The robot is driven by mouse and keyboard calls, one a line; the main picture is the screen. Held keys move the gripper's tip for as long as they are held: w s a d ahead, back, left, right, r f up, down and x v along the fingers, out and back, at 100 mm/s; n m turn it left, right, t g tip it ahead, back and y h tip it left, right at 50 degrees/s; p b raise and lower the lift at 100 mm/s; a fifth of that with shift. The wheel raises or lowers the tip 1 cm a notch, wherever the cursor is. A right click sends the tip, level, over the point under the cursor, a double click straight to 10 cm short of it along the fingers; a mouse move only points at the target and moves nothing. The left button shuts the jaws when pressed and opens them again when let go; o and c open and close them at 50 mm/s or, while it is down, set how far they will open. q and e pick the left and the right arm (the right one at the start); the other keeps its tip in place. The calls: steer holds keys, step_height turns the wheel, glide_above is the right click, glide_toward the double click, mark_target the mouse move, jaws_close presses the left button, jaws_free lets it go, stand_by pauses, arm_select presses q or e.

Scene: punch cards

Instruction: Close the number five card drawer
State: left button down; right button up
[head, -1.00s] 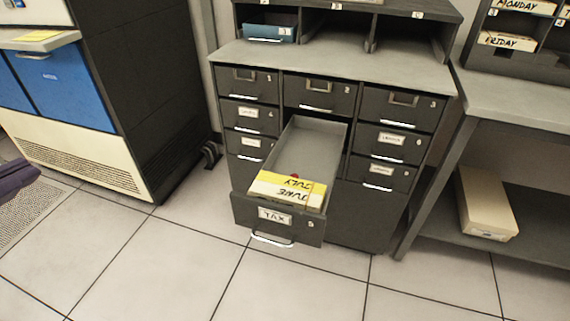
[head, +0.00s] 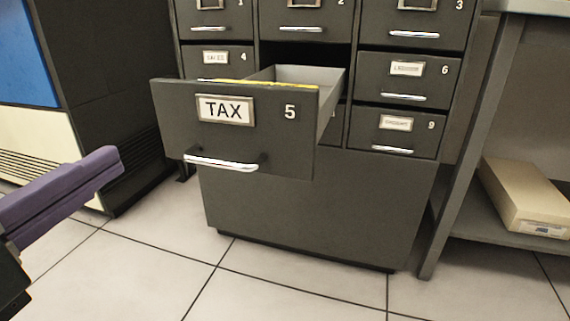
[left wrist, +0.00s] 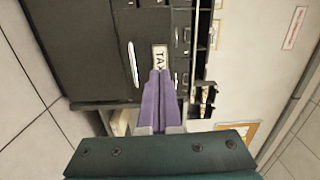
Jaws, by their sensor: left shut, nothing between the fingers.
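The number five drawer (head: 270,128), labelled TAX, is pulled well out of the dark grey cabinet (head: 310,205). Its silver handle (head: 221,164) is low on its front. A strip of yellow card tops shows just over its front edge. In the left wrist view the TAX label (left wrist: 159,57) shows just beyond the fingertips. My left gripper (head: 108,163) is shut and empty, left of the drawer front and apart from it in the head view. Its purple fingers (left wrist: 159,90) lie together in the left wrist view. My right gripper is out of view.
Other cabinet drawers around it, such as number six (head: 406,76) and number nine (head: 398,131), are shut. A blue and cream machine (head: 40,140) stands at left. A shelf unit (head: 455,150) with a cream box (head: 528,200) stands at right. The tiled floor in front is clear.

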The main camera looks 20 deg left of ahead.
arm_select(q)
step_height(320, 180, down, 2)
steer(key=m+p, duration=0.1)
steer(key=p, duration=0.1)
glide_toward(213, 122)
steer(key=shift+h, duration=0.3)
steer(key=w+p, duration=0.1)
steer(key=w, duration=0.5)
steer(key=shift+a+r, duration=0.1)
steer(key=shift+w, duration=0.45)
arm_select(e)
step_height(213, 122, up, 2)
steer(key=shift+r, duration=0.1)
arm_select(q)
steer(key=shift+w, duration=0.1)
